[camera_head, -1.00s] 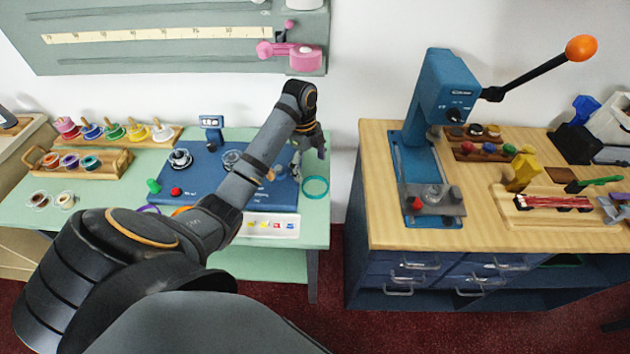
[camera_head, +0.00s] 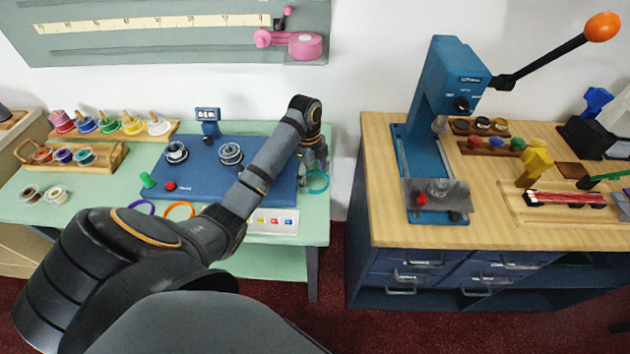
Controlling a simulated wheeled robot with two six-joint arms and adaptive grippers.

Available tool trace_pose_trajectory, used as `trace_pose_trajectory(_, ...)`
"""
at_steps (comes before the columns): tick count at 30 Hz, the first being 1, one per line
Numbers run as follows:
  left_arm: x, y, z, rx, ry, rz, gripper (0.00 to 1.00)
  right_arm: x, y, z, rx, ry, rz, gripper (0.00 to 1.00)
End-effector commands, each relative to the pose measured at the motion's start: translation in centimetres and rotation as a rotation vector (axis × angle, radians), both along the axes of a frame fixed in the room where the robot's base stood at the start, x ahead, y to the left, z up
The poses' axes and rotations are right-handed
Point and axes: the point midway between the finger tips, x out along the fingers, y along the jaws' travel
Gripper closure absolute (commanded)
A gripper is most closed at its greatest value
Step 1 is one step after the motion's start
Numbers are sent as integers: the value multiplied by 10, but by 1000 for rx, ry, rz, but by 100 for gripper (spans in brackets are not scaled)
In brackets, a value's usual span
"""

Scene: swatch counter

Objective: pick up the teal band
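The teal band (camera_head: 319,189) is a thin ring near the right edge of the green table (camera_head: 262,262), just right of the blue board. My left gripper (camera_head: 309,180) points down at the band's left side, and its fingers overlap part of the ring. The fingers are small and dark here, so I cannot tell whether they touch the band or how far apart they are. My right gripper is not in view.
A purple ring (camera_head: 141,207) and an orange ring (camera_head: 179,210) lie left of my arm. The blue board (camera_head: 205,183) bears metal fittings. A wooden bench (camera_head: 382,200) with a blue lever press (camera_head: 447,85) stands right, across a gap.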

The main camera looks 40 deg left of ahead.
Motion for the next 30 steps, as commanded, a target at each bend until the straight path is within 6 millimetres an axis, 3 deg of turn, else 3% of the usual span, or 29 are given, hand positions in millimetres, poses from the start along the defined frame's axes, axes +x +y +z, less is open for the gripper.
trace_pose_trajectory(12,-1,0,1,0,4,1,33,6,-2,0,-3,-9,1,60)
trace_pose_trajectory(19,0,1,32,1,-1,0,33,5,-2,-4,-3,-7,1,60)
trace_pose_trajectory(21,-13,1,54,3,5,1,33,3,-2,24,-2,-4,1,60)
trace_pose_trajectory(26,-47,1,98,7,5,-2,33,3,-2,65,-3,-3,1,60)
trace_pose_trajectory(30,-93,1,106,15,6,-4,33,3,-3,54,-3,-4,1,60)
